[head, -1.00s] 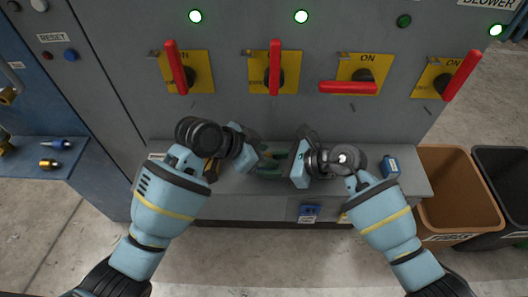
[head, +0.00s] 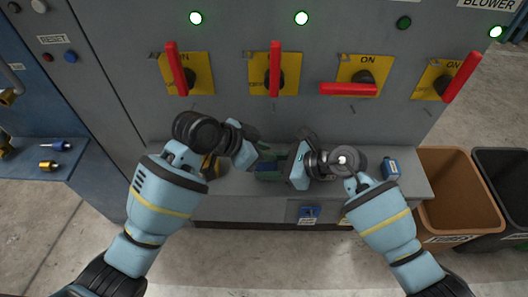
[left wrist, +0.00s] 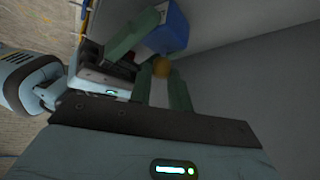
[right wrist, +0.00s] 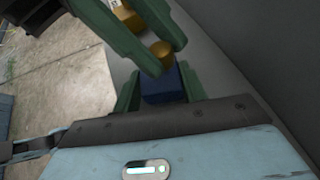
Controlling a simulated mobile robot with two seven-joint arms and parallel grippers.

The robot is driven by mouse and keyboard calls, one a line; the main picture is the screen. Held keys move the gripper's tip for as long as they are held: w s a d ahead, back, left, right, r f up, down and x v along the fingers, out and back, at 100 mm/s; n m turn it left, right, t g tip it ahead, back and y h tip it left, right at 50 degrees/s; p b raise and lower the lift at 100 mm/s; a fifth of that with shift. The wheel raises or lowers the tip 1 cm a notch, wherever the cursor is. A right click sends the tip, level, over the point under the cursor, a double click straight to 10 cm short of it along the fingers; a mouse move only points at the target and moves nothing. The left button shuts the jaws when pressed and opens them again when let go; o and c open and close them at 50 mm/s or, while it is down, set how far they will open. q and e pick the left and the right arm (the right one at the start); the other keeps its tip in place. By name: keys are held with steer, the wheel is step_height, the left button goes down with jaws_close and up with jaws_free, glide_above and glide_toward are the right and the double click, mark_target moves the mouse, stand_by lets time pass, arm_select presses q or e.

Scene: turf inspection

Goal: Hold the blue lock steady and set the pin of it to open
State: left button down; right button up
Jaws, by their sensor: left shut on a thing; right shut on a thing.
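The blue lock (right wrist: 165,85) sits between the green fingers of my right gripper (right wrist: 160,90), which is shut on it. The lock also shows in the left wrist view (left wrist: 168,32). Its round brass pin (left wrist: 161,68) is between the fingertips of my left gripper (left wrist: 162,80), which is shut on it. The pin also shows in the right wrist view (right wrist: 160,53). In the head view both grippers meet over the grey ledge, and the fingers and my arms mostly hide the lock.
A grey panel with red-handled switches (head: 275,72) stands behind the ledge (head: 380,192). A yellow object (right wrist: 127,18) lies past the fingers. A small blue item (head: 391,169) is on the ledge's right, beside a brown bin (head: 459,190). Small parts (head: 50,165) lie on the left shelf.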

arm_select(q)
steer(key=shift+r, duration=0.2)
arm_select(e)
steer(key=shift+d+f, duration=0.1)
steer(key=shift+f, duration=0.15)
arm_select(q)
steer(key=c, duration=1.3)
jaws_free()
steer(key=v, duration=1.2)
arm_select(e)
steer(key=shift+r, duration=0.15)
steer(key=o, duration=0.8)
steer(key=shift+o, duration=0.2)
